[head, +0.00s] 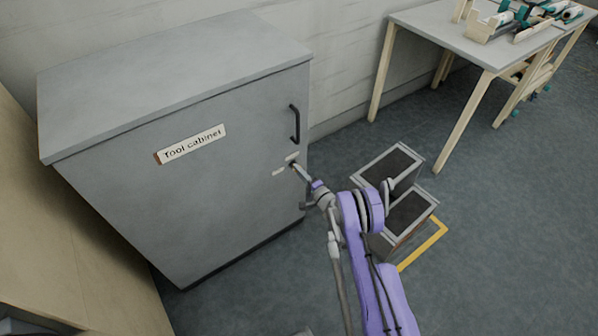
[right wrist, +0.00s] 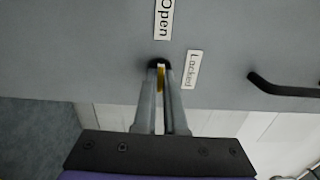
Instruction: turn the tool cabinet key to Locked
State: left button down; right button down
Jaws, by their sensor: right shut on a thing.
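The grey tool cabinet (head: 225,175) stands at left with its door shut and a "Tool cabinet" sign (head: 192,144). My right gripper (head: 294,167) is at the lock on the door, below the handle. In the right wrist view its fingers (right wrist: 160,80) are shut on the yellow key (right wrist: 160,77), of which a sliver shows between them. The key meets the dark round lock (right wrist: 159,63). The "Open" label (right wrist: 164,18) is straight above the lock in that view, the "Locked" label (right wrist: 192,70) to its right. The fingers hide most of the key, so its exact angle is unclear. My left gripper is out of view.
The black door handle (head: 295,124) is just above the lock and also shows in the right wrist view (right wrist: 285,88). Two dark-topped boxes (head: 392,165) stand on the floor beside my right arm, near yellow tape (head: 425,246). A worktable (head: 455,42) with items is at back right.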

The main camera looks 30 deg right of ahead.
jog(key=m+b, duration=0.3)
jog(key=shift+f+m, duration=0.15)
jog(key=shift+m, duration=0.25)
jog(key=m+b, duration=0.3)
jog(key=m, duration=0.2)
jog(key=shift+m, duration=0.3)
jog(key=m+b, duration=0.2)
jog(key=m, duration=0.2)
jog(key=shift+m+b, duration=0.8)
jog(key=shift+m, duration=1.3)
jog(key=c, duration=1)
grip_release()
jog(key=s, duration=0.7)
jog(key=s+d+p, duration=0.1)
jog(key=s, duration=0.2)
jog(key=shift+s, duration=0.4)
